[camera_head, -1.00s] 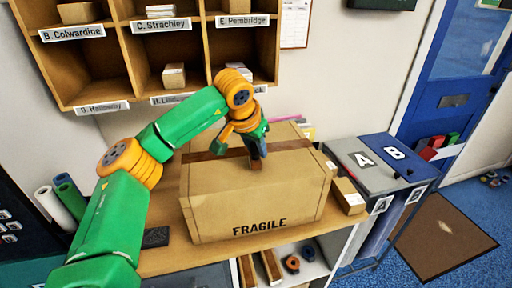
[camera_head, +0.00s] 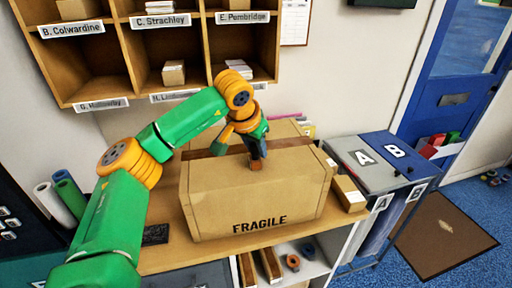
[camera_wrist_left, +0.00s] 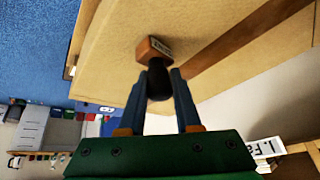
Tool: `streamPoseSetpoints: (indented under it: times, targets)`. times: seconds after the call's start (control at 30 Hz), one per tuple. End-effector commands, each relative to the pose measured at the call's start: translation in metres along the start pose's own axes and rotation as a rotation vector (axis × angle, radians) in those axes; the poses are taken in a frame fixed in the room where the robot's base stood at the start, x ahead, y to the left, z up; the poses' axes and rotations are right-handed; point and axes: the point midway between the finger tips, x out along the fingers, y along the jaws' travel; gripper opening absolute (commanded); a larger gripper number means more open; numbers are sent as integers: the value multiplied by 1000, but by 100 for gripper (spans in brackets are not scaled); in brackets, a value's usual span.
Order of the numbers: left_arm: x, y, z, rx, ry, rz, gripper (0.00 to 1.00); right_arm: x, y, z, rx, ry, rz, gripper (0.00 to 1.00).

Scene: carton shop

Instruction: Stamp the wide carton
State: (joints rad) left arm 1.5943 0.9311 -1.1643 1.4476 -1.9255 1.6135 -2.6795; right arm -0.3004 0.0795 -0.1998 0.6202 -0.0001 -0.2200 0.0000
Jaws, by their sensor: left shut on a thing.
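The wide carton (camera_head: 225,195) is a large brown box on the wooden bench, with FRAGILE printed on its front and a dark brown tape strip along its top. My left gripper (camera_head: 257,147) is above the carton's top face and points down. It is shut on the stamp (camera_head: 256,163), which has a wooden block and a dark handle. In the left wrist view, the fingers (camera_wrist_left: 170,98) grip the stamp's black handle, and its labelled block (camera_wrist_left: 153,48) is against or just over the cardboard; I cannot tell which. My right gripper is not in view.
Named wooden pigeonholes (camera_head: 120,60) stand behind the bench. A small carton (camera_head: 348,194) sits right of the wide carton, before the bins marked A and B (camera_head: 378,158). A dark pad (camera_head: 155,235) lies at left, near paper rolls (camera_head: 68,195).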

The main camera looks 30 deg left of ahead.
Motion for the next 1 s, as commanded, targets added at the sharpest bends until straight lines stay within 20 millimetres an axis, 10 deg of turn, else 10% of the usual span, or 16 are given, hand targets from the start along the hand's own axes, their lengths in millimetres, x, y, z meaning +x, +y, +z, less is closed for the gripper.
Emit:
streamPoseSetpoints:
  times: [0.4,1.0]
  targets:
    - [-1,0,0,1,-4,0,0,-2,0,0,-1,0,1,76]
    - [-53,-5,-28,0,0,0,0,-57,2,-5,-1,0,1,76]
